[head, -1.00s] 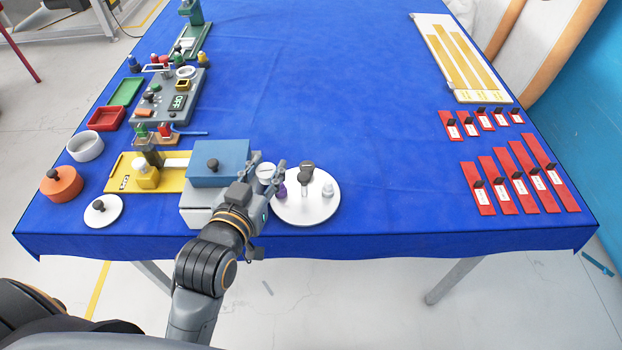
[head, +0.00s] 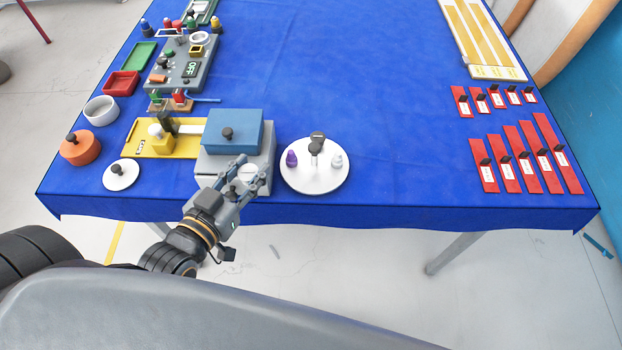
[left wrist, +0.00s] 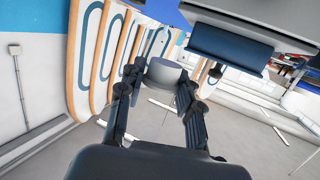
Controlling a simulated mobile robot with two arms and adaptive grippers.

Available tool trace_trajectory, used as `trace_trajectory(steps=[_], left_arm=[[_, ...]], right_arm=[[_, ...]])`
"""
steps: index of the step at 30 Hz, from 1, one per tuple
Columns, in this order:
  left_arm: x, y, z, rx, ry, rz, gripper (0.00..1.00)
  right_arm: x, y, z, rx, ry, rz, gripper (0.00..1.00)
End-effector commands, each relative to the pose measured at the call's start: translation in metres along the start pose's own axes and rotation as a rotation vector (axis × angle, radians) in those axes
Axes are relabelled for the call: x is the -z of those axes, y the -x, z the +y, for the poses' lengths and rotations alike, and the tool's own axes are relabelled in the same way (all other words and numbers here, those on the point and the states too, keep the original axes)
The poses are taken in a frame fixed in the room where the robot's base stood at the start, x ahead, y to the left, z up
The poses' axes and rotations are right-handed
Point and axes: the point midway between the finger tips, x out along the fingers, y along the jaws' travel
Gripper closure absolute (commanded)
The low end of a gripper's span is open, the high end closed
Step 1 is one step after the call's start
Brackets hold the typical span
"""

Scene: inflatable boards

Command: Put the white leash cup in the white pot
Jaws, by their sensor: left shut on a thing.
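The white leash cup (head: 248,171) is between the fingers of my left gripper (head: 253,168), which is shut on it. They are in front of the grey box at the table's front edge, left of the round white tray. In the left wrist view the cup (left wrist: 163,74) shows pale and round between the two fingers of the gripper (left wrist: 160,80). The white pot (head: 101,110) stands open at the table's left side, far left of my gripper. A white lid with a dark knob (head: 121,175) lies apart, nearer the front edge. My right gripper is not in view.
The grey box (head: 262,185) with a blue block (head: 233,132) stands behind my gripper. A yellow board (head: 145,149) and an orange lidded pot (head: 80,148) are further left. The round white tray (head: 315,184) holds small items. The blue table middle is clear.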

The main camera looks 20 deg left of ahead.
Motion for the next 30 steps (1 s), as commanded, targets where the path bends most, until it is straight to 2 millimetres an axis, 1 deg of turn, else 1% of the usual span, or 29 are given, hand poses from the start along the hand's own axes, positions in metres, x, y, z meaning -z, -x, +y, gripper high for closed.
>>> trace_trajectory(steps=[2,5,11,12,15,19,26,28,30], left_arm=[[-0.002,-0.013,0.008,0.001,0.006,0.004,0.82],[-0.005,-0.034,0.022,0.001,0.007,0.003,0.82],[-0.018,-0.079,0.052,-0.001,0.005,0.002,0.82],[-0.029,-0.084,0.054,-0.001,0.003,-0.002,0.82],[-0.043,-0.098,0.062,-0.001,0.001,-0.001,0.82],[-0.056,-0.11,0.069,-0.001,0.002,0.0,0.82],[-0.067,-0.121,0.074,0.0,0.001,-0.001,0.82],[-0.074,-0.128,0.079,-0.001,0.001,-0.001,0.82],[-0.086,-0.129,0.077,-0.001,-0.001,-0.004,0.82]], right_arm=[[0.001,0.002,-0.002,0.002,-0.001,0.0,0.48],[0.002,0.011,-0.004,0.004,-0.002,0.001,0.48],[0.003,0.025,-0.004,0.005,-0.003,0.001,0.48],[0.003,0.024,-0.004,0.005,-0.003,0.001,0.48],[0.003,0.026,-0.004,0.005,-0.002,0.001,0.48],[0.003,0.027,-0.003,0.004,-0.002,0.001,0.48],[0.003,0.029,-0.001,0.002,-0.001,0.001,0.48],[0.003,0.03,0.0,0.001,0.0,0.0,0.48],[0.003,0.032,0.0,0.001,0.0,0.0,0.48]])
